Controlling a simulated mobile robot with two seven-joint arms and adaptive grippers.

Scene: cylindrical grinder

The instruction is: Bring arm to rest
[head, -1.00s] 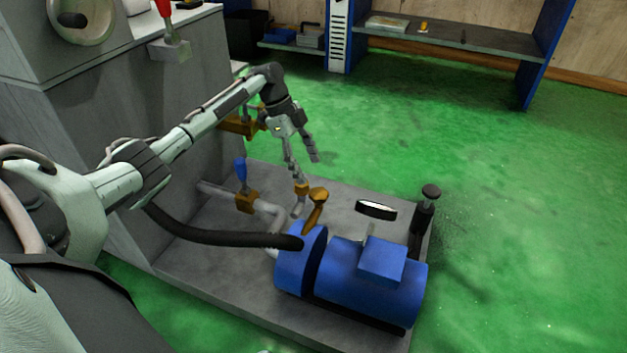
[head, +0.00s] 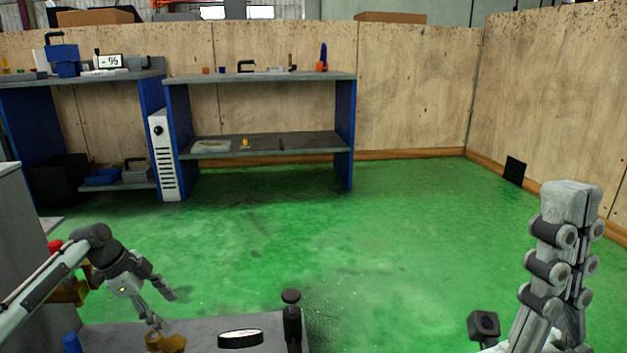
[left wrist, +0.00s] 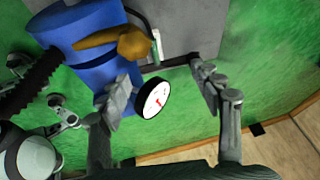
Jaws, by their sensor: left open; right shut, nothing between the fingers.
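My left gripper (head: 160,305) hangs at the lower left of the head view, fingers spread and pointing down, with nothing between them. It is above the brass valve handle (head: 166,342) of the machine's base unit. In the left wrist view its open fingers (left wrist: 165,90) frame a round white gauge (left wrist: 153,98) with a red needle, apart from it. My right gripper (head: 568,205) stands upright at the right of the head view, its fingers closed together and empty, over open floor.
The blue pump (left wrist: 85,45) and brass handle (left wrist: 115,43) lie below my left gripper. A black-knobbed post (head: 291,315) stands on the grey base plate (head: 200,325). Workbenches (head: 260,78) line the wooden back wall. The green floor (head: 400,240) between is clear.

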